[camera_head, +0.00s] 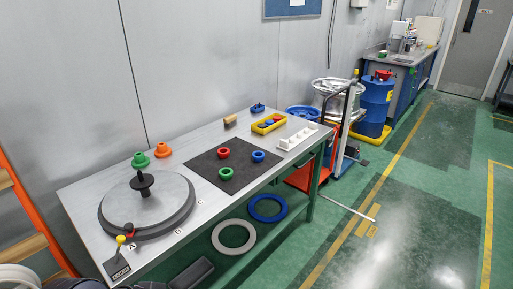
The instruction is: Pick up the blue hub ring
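A small blue hub ring (258,156) lies on the dark mat (205,167) in the middle of the workbench. A red ring (223,153) and a green ring (226,174) lie on the same mat, to its left and lower left. The rings are apart from each other. Neither of my grippers shows in the head view, and nothing touches the blue ring.
A round grey turntable (150,208) with a black spindle fills the bench's left end, with green (140,160) and orange (162,150) cones behind. A yellow tray (284,119) and white rack (296,138) stand at right. Larger blue (254,214) and white rings sit below.

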